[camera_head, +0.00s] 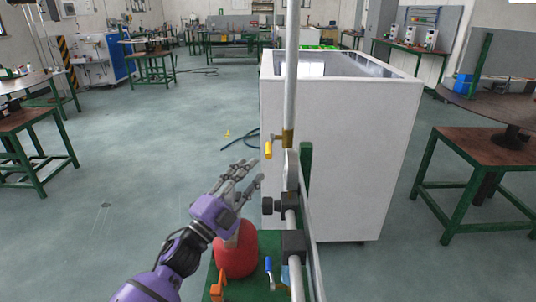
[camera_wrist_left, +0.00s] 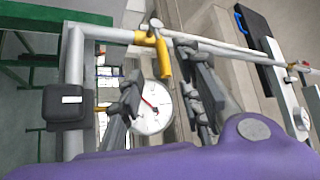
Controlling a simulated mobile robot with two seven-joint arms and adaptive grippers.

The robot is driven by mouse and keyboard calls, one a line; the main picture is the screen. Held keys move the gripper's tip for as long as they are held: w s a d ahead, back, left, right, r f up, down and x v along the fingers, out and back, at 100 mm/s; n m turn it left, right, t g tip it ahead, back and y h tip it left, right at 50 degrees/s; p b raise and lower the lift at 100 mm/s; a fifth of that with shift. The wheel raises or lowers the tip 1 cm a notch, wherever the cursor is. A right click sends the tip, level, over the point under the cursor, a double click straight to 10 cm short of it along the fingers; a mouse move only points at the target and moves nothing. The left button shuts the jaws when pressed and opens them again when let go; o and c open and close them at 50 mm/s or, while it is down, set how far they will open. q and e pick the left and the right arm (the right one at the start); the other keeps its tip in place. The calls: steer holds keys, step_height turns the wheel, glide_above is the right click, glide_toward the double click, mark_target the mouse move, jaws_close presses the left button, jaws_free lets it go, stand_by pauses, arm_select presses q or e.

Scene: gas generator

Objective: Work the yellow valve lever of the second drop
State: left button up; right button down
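A yellow valve lever (camera_head: 268,149) hangs at a brass fitting on the upright grey pipe (camera_head: 291,80) in the head view. In the left wrist view the yellow lever (camera_wrist_left: 164,62) points down from a horizontal pipe, above a round white gauge (camera_wrist_left: 153,107) with a red needle. My left gripper (camera_head: 250,172) is open and empty, below and slightly left of the lever, with a gap between them in the head view. In the wrist view its fingers (camera_wrist_left: 168,80) stand apart on either side of the gauge. My right gripper is not in view.
A red rounded vessel (camera_head: 237,258), a blue lever (camera_head: 268,267) and an orange lever (camera_head: 217,288) are low in front. A large white cabinet (camera_head: 345,150) stands just behind the pipes. Open floor (camera_head: 130,180) lies to the left.

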mark_target(269, 148)
arm_select(q)
steer(key=shift+h, duration=0.4)
steer(key=p+x, duration=0.1)
steer(key=x, duration=0.7)
steer(key=shift+d+r, duration=0.1)
steer(key=shift+r, duration=0.15)
jaws_close()
